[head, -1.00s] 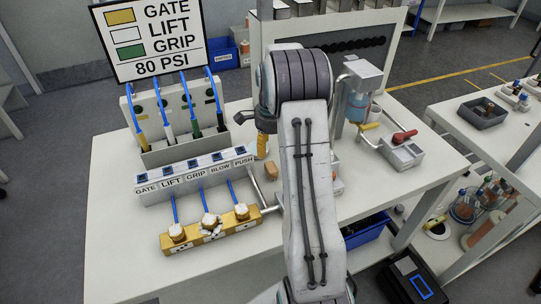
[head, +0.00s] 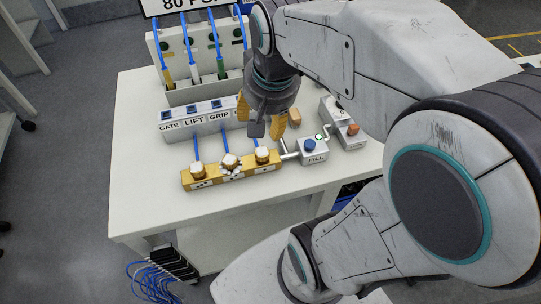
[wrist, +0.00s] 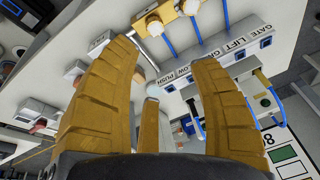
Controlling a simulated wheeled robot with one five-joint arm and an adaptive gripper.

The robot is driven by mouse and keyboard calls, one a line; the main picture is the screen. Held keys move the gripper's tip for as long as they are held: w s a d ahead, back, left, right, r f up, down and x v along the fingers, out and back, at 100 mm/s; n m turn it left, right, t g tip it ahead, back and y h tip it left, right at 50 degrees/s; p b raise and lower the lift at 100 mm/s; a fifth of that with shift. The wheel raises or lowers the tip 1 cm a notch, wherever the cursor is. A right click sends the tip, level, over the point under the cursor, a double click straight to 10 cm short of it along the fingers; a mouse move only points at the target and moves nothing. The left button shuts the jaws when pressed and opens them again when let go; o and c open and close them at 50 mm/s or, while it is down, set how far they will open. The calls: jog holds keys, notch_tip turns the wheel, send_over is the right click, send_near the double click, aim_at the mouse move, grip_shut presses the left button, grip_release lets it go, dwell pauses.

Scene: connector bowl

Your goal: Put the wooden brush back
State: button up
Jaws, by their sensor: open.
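A small plain brown wooden block (head: 295,117) lies on the white table just right of my gripper in the head view. It may be the wooden brush; no bristles can be made out. My gripper (head: 261,120) hangs pointing down above the table, behind the yellow manifold. I cannot pick out the brush clearly there.
The labelled switch box (head: 195,121) stands left of my gripper, partly hidden by it. In front is the yellow manifold (head: 232,174) with white knobs and blue hoses. A grey FILL box (head: 314,151) is at right. The table's front left is bare.

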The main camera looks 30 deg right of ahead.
jog(key=s+a+n, duration=0.2)
jog(key=s+n, duration=0.1)
jog(key=s, duration=0.1)
jog(key=s+a+f+n+t, duration=0.1)
jog(key=s+n, duration=0.2)
jog(key=s, duration=0.1)
jog(key=shift+s+a+f, duration=0.3)
jog(key=shift+a, duration=0.1)
